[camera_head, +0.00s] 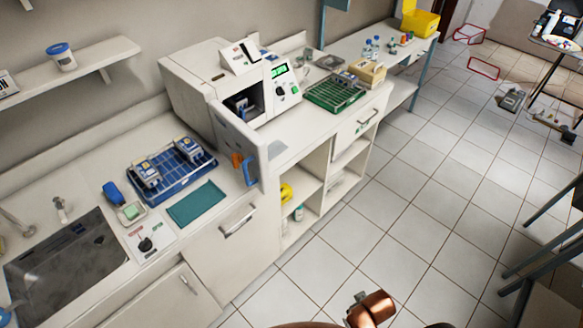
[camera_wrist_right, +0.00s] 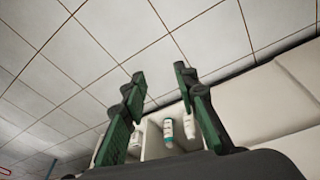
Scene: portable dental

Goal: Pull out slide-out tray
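The white sterilizer (camera_head: 190,88) stands on the counter in the head view. Its door (camera_head: 238,140) hangs open toward the front, with an orange and blue handle on it. Inside its dark chamber (camera_head: 243,101) something metallic and bluish shows; I cannot tell clearly whether it is the slide-out tray. My right gripper (camera_wrist_right: 160,74) shows only in the wrist view, its two green-padded fingers apart with nothing between them. White bottles (camera_wrist_right: 168,132) in an open cabinet show beyond the fingers. My left gripper is not in view.
A blue rack (camera_head: 178,182) with packs and a teal mat (camera_head: 197,203) lie left of the door. A green rack (camera_head: 335,94) lies to the right of the sterilizer. The sink (camera_head: 65,262) is at far left. The tiled floor (camera_head: 400,215) before the counter is clear.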

